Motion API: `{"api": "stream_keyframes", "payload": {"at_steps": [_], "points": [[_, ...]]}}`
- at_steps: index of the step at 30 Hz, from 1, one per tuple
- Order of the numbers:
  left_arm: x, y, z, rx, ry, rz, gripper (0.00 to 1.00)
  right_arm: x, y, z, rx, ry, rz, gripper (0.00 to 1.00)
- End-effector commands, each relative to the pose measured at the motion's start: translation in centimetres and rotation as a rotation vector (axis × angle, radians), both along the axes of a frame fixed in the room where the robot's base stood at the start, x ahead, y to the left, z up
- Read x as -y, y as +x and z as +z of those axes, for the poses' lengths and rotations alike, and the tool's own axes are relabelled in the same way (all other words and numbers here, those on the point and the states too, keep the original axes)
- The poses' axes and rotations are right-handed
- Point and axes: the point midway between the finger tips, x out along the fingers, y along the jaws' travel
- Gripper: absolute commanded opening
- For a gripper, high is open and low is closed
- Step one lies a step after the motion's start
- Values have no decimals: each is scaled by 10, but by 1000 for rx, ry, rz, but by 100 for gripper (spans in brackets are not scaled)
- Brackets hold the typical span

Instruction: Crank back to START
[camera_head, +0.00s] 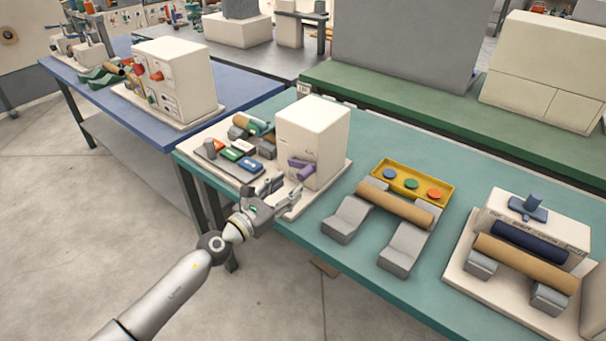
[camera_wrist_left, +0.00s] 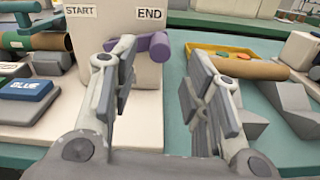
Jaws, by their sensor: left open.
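The spiral winder is a white box (camera_head: 312,140) on a pale base plate on the teal table. Its purple crank handle (camera_head: 301,168) is at the box's lower front. In the left wrist view the handle (camera_wrist_left: 154,45) lies just under the END label (camera_wrist_left: 149,14), to the right of the START label (camera_wrist_left: 80,12). My left gripper (camera_head: 286,191) is open and empty, in front of the handle and a little below it in the head view. In the wrist view the handle appears between the two fingertips (camera_wrist_left: 162,60), apparently beyond them. My right gripper is not in view.
To the right, a cardboard tube (camera_head: 396,205) rests on grey blocks before a yellow tray (camera_head: 448,191). Another winding stand (camera_head: 480,266) is further right.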

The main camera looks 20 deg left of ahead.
Motion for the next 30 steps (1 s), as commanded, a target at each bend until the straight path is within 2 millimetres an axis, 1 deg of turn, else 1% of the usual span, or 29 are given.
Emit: {"api": "stream_keyframes", "payload": {"at_steps": [1, 6, 12, 17, 24, 25, 26, 30], "points": [[4, 10, 1, 1, -3, 1, 43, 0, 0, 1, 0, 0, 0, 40], [14, 38, 0, 1, -4, 1, 43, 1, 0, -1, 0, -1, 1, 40], [23, 60, -1, -1, -4, 0, 43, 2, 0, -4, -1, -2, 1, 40], [26, 67, -1, -2, -3, 0, 43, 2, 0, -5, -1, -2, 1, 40], [26, 68, -1, -3, -2, 0, 43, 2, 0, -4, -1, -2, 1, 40], [26, 68, -1, -3, -3, 0, 42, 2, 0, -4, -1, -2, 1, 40], [26, 68, -1, -3, -2, 0, 38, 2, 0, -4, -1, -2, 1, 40], [26, 68, -1, -3, -3, 0, 20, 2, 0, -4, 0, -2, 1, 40]]}}
